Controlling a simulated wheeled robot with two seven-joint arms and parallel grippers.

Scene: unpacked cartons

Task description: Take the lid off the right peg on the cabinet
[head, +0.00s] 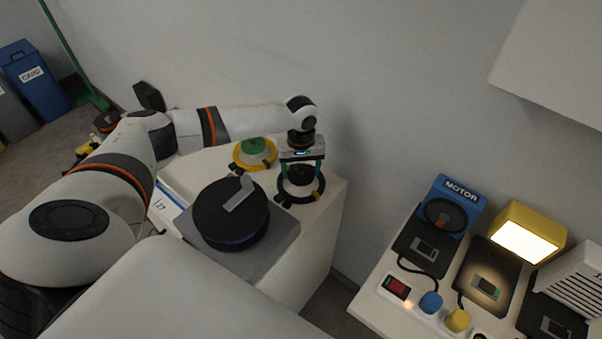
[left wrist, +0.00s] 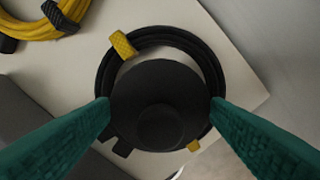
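The cabinet (head: 323,224) stands against the wall. On its right peg is a dark round lid (head: 301,174) with a small knob. The lid also shows in the left wrist view (left wrist: 160,88), over a black cable coil (left wrist: 218,72) with yellow and dark ties. The coil surrounds it. The peg itself is hidden beneath. My left gripper (head: 302,174) points down over the lid, its green fingers on either side of the lid's rim. They look very close to or touching it; I cannot tell whether they press on it. My right gripper is not in view.
A yellow coil (head: 240,164) with a green lid (head: 254,147) sits left of my gripper. A large black round thing (head: 222,226) with a grey strip rests on a grey slab (head: 280,243) in front. At right, another bench holds a blue motor (head: 455,193) and a yellow lamp (head: 546,221).

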